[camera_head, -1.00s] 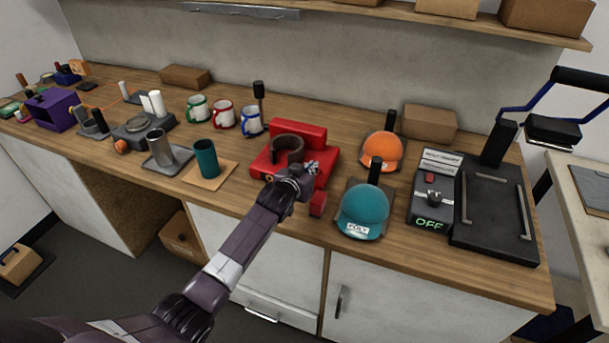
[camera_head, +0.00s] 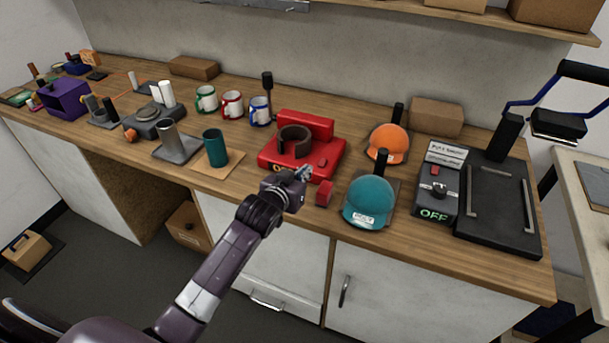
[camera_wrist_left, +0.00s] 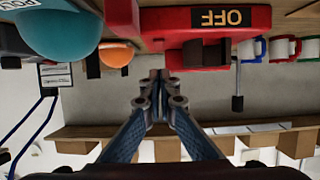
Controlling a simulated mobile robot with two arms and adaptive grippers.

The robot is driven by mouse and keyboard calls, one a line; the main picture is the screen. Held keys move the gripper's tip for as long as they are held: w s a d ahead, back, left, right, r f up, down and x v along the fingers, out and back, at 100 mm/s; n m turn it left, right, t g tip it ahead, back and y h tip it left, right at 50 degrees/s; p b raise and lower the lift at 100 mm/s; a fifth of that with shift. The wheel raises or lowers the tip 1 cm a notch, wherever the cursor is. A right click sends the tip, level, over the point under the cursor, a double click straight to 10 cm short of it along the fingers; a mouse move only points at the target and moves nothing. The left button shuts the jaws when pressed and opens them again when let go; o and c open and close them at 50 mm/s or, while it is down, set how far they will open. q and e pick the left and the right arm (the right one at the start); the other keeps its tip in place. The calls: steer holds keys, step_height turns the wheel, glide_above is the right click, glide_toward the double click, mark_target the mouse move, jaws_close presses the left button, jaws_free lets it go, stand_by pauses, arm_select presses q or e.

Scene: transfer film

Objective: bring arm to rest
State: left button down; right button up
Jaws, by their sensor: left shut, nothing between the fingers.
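My left gripper (camera_head: 302,174) is shut and empty at the front of the red mug press (camera_head: 329,164), near the bench's front edge. In the left wrist view its fingertips (camera_wrist_left: 160,82) meet with nothing between them. The press shows an OFF label and a dark curved heater (camera_head: 294,140). In the left wrist view the red press (camera_wrist_left: 197,52) appears upside down, and a gap shows between it and the fingertips. My right gripper is not in view.
A teal cap (camera_head: 369,202) and an orange cap (camera_head: 388,139) stand right of the press. A black flat press (camera_head: 498,205) is at the far right. A teal tumbler (camera_head: 214,147) and several mugs stand left. Free floor lies before the cabinets.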

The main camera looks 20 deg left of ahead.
arm_select(q)
steer(key=shift+s, duration=0.2)
stand_by(0.4)
steer(key=s+d+f+g, duration=0.1)
steer(key=s+f+g, duration=0.1)
steer(key=s+f, duration=0.45)
steer(key=s+d+f+g, duration=0.1)
steer(key=s+f+g, duration=0.2)
steer(key=s, duration=0.7)
steer(key=s+d+f+m+g, duration=0.15)
steer(key=s+g, duration=0.35)
steer(key=s, duration=1.7)
step_height(320, 180, down, 32)
steer(key=s+g+b, duration=0.2)
steer(key=s+b, duration=0.1)
steer(key=b, duration=0.1)
steer(key=s+a+f+b, duration=0.3)
steer(key=s+f, duration=1.3)
steer(key=f, duration=0.2)
steer(key=shift+s+a+f+g+b, duration=0.15)
steer(key=shift+s+a+g+b, duration=0.05)
steer(key=shift+g+b, duration=0.2)
